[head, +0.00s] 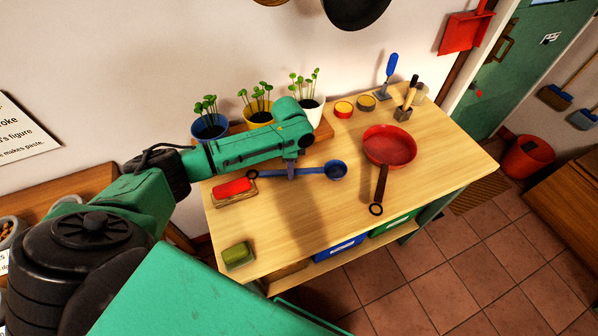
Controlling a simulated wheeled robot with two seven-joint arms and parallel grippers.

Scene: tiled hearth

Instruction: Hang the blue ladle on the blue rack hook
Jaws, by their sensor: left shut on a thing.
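The blue ladle (337,170) is at the back middle of the wooden table, its bowl to the right and its long handle running left to a dark ring end. My left gripper (291,173) points down over the handle and is shut on it, between ring and bowl. I cannot tell whether the ladle touches the table or is slightly raised. No blue rack hook shows in this view. My right gripper is not in view.
A red pan (389,147) lies to the right of the ladle. A red-topped brush (233,188) and a green sponge (238,256) lie at the left. Potted seedlings (258,108) stand behind my forearm. Dark pans (356,8) hang above. The table's front middle is clear.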

